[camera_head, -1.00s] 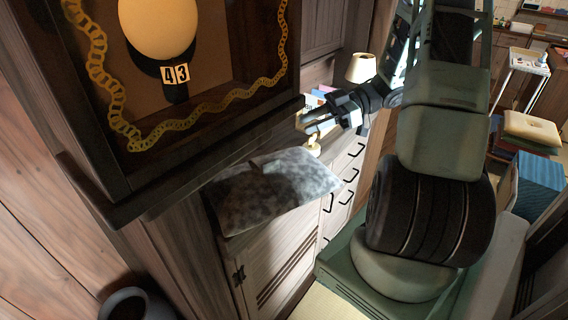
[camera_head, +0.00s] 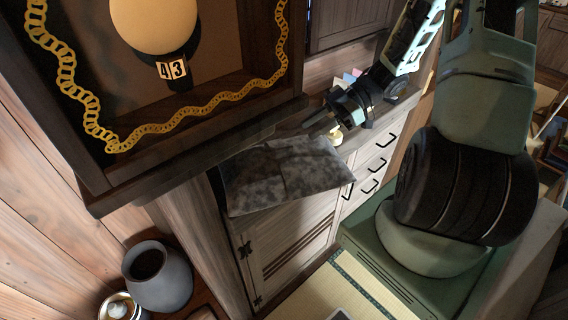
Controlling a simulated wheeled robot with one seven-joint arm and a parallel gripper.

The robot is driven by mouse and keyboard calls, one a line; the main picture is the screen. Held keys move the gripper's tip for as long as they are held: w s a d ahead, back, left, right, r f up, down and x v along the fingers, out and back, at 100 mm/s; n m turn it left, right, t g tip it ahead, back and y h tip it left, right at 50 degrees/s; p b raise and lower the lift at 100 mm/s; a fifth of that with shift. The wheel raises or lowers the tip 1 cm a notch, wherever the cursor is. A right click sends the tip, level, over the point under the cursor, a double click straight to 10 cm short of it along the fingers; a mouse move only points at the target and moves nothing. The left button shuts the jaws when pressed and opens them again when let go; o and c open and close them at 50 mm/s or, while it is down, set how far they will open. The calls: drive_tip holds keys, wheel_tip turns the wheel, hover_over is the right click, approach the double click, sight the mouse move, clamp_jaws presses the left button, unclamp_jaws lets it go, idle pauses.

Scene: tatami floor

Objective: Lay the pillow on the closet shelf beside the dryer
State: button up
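The grey mottled pillow (camera_head: 285,178) lies on top of the light wooden cabinet (camera_head: 290,240), with its near edge hanging over the cabinet's front. A crease runs across its middle. My gripper (camera_head: 316,121) is just beyond the pillow's far right edge, pointing left. Its fingers are small and dark here, so I cannot tell whether they are open or whether they touch the pillow. I cannot make out a dryer or a closet shelf for certain.
A dark framed case (camera_head: 200,160) with a yellow chain and a "43" label juts out close at upper left. A grey jar (camera_head: 160,280) stands at lower left. Drawers (camera_head: 370,170) are to the right.

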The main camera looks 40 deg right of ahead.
sight(286, 147)
drive_tip(key=shift+s+p+x, duration=0.2)
drive_tip(key=shift+p+x, duration=1.1)
drive_tip(key=shift+x, duration=2.4)
drive_tip(key=shift+f, duration=0.15)
drive_tip(key=shift+d, duration=0.1)
clamp_jaws()
